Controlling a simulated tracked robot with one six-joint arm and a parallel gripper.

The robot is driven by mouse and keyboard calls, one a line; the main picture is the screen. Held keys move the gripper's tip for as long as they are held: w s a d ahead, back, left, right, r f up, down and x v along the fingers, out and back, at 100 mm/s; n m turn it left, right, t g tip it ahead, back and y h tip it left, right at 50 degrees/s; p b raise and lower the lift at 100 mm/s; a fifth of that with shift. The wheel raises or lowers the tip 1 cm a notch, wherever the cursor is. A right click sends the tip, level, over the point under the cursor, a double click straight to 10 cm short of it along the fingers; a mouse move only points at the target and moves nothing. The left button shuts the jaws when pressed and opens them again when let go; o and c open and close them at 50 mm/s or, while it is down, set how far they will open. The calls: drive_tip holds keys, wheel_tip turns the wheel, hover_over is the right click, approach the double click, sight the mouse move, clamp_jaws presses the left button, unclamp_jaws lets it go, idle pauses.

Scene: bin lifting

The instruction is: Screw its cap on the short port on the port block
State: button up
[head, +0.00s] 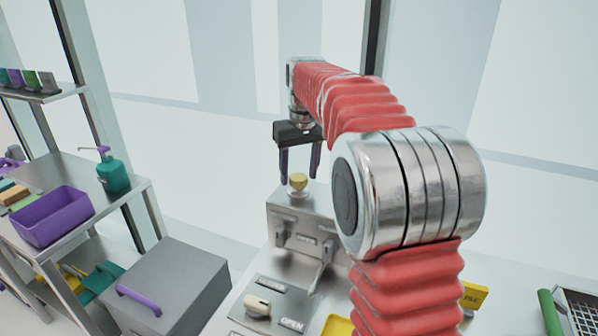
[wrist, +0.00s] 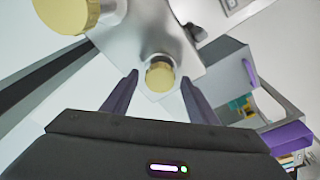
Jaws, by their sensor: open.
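The steel port block (head: 290,212) stands in the middle of the head view. A yellow cap (head: 298,183) sits at its top, and a silver ring shows around this cap (wrist: 160,76) in the wrist view. Whether it is screwed down on the short port cannot be told. My gripper (head: 300,180) points down over the block, open, with one dark finger on each side of this cap. In the wrist view the fingertips (wrist: 159,80) show a gap on both sides of it. A larger-looking yellow cap (wrist: 68,12) is at the upper left of the wrist view.
A lever and switches are on the block's front, and a panel with a cream knob (head: 257,306) lies before it. A grey box with a purple handle (head: 138,300) stands at the left. Shelves hold a purple bin (head: 52,216) and a teal bottle (head: 113,174).

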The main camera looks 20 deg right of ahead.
drive_tip(key=shift+n+y, duration=0.5)
drive_tip(key=shift+n, duration=2.7)
drive_tip(key=shift+c, duration=0.4)
drive_tip(key=c, duration=0.8)
drive_tip(key=m+h, duration=0.1)
drive_tip(key=m, duration=0.5)
drive_tip(key=shift+a, duration=0.1)
drive_tip(key=shift+m+h, duration=0.4)
drive_tip(key=shift+m, duration=3)
drive_tip(key=o, duration=0.9)
drive_tip(key=shift+n, duration=0.3)
